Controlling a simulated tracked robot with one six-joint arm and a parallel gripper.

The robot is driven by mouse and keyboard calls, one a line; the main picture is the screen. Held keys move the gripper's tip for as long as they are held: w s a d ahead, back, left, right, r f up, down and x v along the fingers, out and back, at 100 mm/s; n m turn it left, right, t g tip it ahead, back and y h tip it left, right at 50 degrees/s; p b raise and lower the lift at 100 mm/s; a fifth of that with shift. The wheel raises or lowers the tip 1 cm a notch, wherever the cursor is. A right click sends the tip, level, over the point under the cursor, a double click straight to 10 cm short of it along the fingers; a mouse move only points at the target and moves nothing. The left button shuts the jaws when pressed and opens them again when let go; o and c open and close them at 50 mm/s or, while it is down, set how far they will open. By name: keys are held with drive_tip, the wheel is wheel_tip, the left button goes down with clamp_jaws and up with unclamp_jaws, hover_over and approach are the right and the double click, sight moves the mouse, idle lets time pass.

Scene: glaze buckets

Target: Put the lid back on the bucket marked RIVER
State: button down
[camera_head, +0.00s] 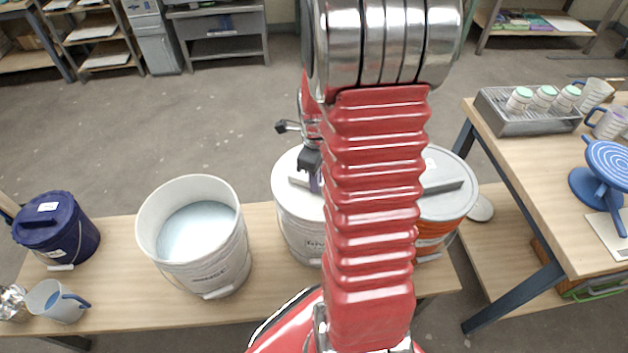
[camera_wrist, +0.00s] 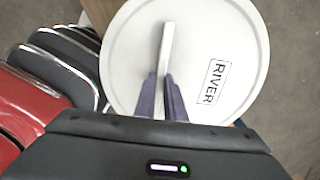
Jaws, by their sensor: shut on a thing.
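The white round lid marked RIVER (camera_wrist: 235,60) fills much of the wrist view and has a raised bar handle (camera_wrist: 166,45). My gripper (camera_wrist: 165,108) is shut on that handle. In the head view the lid (camera_head: 285,168) lies on or just above the rim of the middle white bucket (camera_head: 298,232); I cannot tell if it is seated. My gripper (camera_head: 314,180) shows at the lid, beside my red arm. In the wrist view the bucket is hidden beneath the lid.
To the left stands an open white bucket (camera_head: 182,250) with pale glaze, then a lidded blue bucket (camera_head: 58,228) and a jug (camera_head: 55,303). An orange bucket with a grey lid (camera_head: 450,170) stands close on the right. A table (camera_head: 520,190) stands further right.

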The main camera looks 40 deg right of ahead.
drive_tip(key=shift+f, duration=0.15)
idle(0.5)
drive_tip(key=c, duration=1.7)
unclamp_jaws()
drive_tip(key=shift+c, duration=0.2)
drive_tip(key=shift+o, duration=0.3)
drive_tip(key=o, duration=0.4)
drive_tip(key=shift+r, duration=3.55)
